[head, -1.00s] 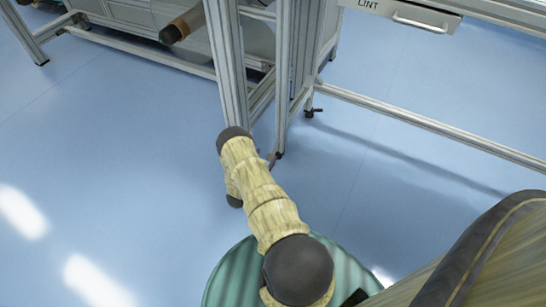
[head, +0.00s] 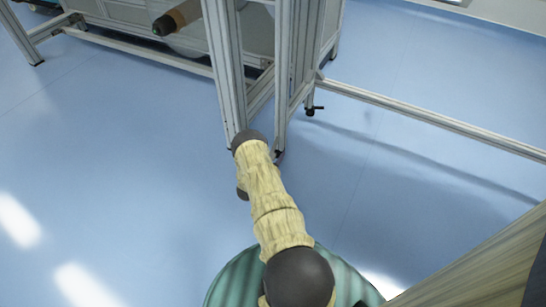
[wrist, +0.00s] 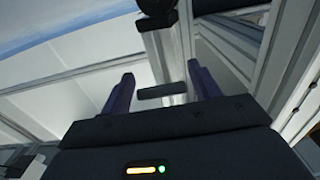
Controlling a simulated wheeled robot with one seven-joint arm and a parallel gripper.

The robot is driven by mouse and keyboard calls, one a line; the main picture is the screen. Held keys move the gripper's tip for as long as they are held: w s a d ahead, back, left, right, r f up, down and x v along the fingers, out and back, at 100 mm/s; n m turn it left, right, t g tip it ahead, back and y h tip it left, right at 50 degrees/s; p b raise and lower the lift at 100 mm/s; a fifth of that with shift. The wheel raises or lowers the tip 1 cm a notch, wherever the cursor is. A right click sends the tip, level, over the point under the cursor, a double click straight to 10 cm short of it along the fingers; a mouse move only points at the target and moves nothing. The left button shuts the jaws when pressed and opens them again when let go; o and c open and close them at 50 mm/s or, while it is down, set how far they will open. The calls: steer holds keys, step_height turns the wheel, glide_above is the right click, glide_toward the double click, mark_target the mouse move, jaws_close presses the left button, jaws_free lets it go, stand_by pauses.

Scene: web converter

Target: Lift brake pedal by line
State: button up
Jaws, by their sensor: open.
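In the wrist view my gripper (wrist: 161,78) has its two dark fingers apart, one on each side of a small dark grey bar (wrist: 162,90). The bar looks like the brake pedal and lies across the gap, in front of a pale metal post. I cannot tell whether either finger touches it. In the head view my arm (head: 270,200) reaches toward the foot of the aluminium posts (head: 225,75). My gripper is hidden there behind the arm, and the pedal cannot be made out clearly.
A low aluminium rail (head: 430,122) runs right from the posts. A black foot or knob (head: 313,111) sits below its left end. A dark-tipped roller (head: 178,18) sticks out at the upper left. The blue floor (head: 110,170) on the left is clear.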

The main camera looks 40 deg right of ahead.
steer(key=shift+w, duration=0.2)
steer(key=shift+a, duration=0.1)
steer(key=shift+c, duration=0.6)
steer(key=shift+r, duration=0.1)
jaws_close()
